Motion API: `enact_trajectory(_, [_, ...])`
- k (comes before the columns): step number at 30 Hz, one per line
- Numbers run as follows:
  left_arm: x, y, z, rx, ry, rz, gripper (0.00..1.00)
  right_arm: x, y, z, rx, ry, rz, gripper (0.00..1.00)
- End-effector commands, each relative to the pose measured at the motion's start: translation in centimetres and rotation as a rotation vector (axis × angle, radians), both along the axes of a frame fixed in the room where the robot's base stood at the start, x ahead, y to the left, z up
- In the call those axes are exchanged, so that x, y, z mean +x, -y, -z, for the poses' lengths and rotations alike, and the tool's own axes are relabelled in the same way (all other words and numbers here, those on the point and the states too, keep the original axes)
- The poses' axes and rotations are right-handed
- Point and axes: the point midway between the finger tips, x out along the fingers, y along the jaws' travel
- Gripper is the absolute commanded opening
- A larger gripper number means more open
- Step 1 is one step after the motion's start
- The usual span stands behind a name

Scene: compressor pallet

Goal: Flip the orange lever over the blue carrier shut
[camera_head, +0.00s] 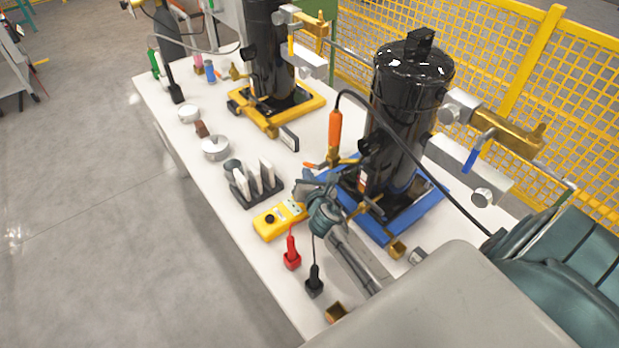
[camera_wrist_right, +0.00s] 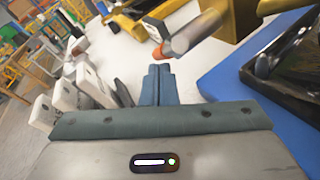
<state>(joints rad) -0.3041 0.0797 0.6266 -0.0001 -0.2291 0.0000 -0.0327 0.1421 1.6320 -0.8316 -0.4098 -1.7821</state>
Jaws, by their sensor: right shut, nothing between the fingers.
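The blue carrier (camera_head: 375,222) stands on the white table under a tall black compressor (camera_head: 408,100). It also shows at the right of the wrist view (camera_wrist_right: 240,75). A short orange lever (camera_head: 313,164) sticks out to the left from a brass valve (camera_head: 338,160) above the carrier's left corner. In the wrist view an orange end (camera_wrist_right: 160,51) lies just beyond my right fingertips. My right gripper (camera_head: 306,182) is shut and empty, with its fingers near the lever; I cannot tell whether they touch. My left gripper is not in view.
An orange-handled tool (camera_head: 335,130) with a black hose stands beside the compressor. A yellow meter (camera_head: 280,218) and a dark rack of white plates (camera_head: 258,190) lie left of my gripper. A yellow carrier (camera_head: 275,122) stands farther back.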

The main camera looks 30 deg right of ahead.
Motion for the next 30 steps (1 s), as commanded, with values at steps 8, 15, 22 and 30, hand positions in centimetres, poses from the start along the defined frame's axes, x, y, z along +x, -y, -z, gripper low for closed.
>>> enact_trajectory(8, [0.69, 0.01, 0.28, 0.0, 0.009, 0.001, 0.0, 0.17, 0.0, -0.14, -0.001, 0.015, 0.0, 0.0])
enact_trajectory(15, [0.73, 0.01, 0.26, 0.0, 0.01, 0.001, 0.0, 0.16, 0.0, -0.14, -0.001, 0.015, 0.0, 0.0])
enact_trajectory(22, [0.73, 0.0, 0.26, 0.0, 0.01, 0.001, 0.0, 0.16, 0.0, -0.13, 0.0, 0.014, -0.001, 0.0])
enact_trajectory(30, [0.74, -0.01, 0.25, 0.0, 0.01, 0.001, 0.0, 0.15, 0.0, -0.12, 0.0, 0.014, -0.001, 0.0])
